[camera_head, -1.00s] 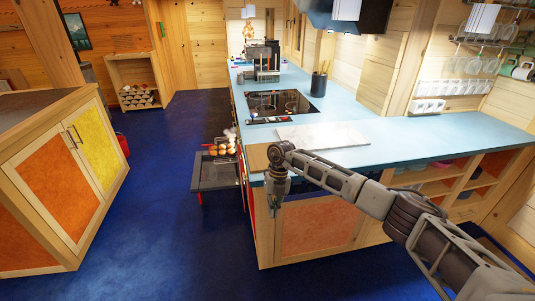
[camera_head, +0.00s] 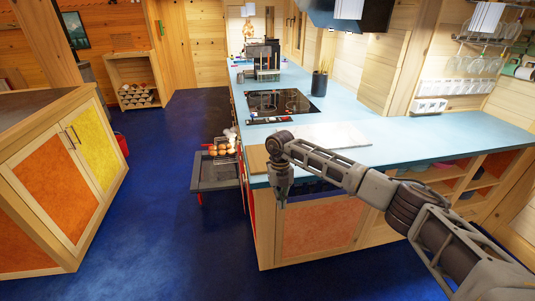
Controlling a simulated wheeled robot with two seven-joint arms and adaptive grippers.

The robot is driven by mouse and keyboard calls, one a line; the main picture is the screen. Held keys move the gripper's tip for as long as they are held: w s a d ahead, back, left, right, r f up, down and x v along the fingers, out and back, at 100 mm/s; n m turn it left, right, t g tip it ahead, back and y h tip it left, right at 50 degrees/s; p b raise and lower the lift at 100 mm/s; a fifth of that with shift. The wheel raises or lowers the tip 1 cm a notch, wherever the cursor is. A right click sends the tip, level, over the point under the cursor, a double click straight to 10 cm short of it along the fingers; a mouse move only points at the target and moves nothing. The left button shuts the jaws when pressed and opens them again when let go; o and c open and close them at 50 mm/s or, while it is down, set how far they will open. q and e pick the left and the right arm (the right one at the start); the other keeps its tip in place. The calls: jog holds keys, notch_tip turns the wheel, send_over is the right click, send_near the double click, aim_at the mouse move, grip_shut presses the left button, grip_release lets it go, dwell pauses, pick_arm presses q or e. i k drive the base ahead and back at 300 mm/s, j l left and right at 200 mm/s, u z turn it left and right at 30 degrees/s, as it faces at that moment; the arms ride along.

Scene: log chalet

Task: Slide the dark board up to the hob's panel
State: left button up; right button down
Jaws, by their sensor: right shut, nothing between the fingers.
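A brown wooden board (camera_head: 257,159) lies flat on the blue counter at its near left corner, partly hidden by my right wrist. It is the darker of two boards there; I see no blacker board. The black glass hob (camera_head: 280,102) is set in the counter farther back. A narrow dark panel strip (camera_head: 268,120) with a red part runs along its near side. My right gripper (camera_head: 281,203) points down, shut and empty, at the counter's near edge. My left gripper is out of view.
A utensil pot (camera_head: 319,83) stands right of the hob. An open oven door or tray (camera_head: 215,172) juts out left of the counter, with round food above it. The right stretch of the blue counter (camera_head: 440,135) is clear.

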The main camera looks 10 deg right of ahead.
aim_at(256, 155)
jog(key=i, duration=1.4)
